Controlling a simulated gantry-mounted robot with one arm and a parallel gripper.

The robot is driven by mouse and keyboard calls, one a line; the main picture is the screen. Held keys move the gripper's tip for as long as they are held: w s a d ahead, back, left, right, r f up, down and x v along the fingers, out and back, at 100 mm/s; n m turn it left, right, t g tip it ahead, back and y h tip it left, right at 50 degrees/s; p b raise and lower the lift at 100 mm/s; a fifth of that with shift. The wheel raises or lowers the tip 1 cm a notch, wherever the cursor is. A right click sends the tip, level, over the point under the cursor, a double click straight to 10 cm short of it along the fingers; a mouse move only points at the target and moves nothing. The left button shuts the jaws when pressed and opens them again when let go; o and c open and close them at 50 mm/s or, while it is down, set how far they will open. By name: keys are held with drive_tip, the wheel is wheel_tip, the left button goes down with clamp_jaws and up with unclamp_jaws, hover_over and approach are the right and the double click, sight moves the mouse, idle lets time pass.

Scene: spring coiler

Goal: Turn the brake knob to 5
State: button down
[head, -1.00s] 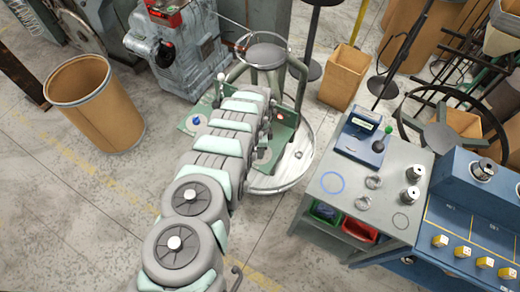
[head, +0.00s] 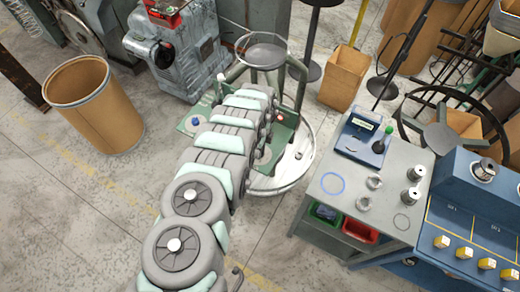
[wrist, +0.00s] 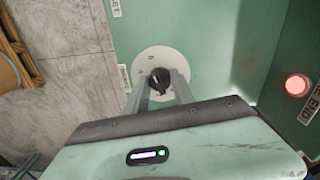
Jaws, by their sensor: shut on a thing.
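In the wrist view a black brake knob (wrist: 158,79) sits at the middle of a round white dial (wrist: 152,58) on a green panel. A dark figure that looks like a 5 is at the dial's top; another mark is at its upper left. A small light mark shows on the knob, but its exact reading is too small to tell. My gripper (wrist: 161,84) is shut on the knob, one finger on its left and one on its right. In the head view my arm hides the knob and gripper.
A red lit button (wrist: 297,85) is on the green panel at the right in the wrist view. In the head view, a grey table (head: 385,197) with metal rings stands right of the green stand (head: 287,150). A brown drum (head: 102,112) stands left on open floor.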

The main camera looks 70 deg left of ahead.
drive_tip(key=c, duration=1.1)
unclamp_jaws()
drive_tip(key=shift+o, duration=0.2)
drive_tip(key=shift+r, duration=0.15)
wheel_tip(320, 180, up, 10)
drive_tip(key=b, duration=0.1)
drive_tip(key=shift+w+a+r, duration=0.2)
drive_tip(key=shift+a+r, duration=0.05)
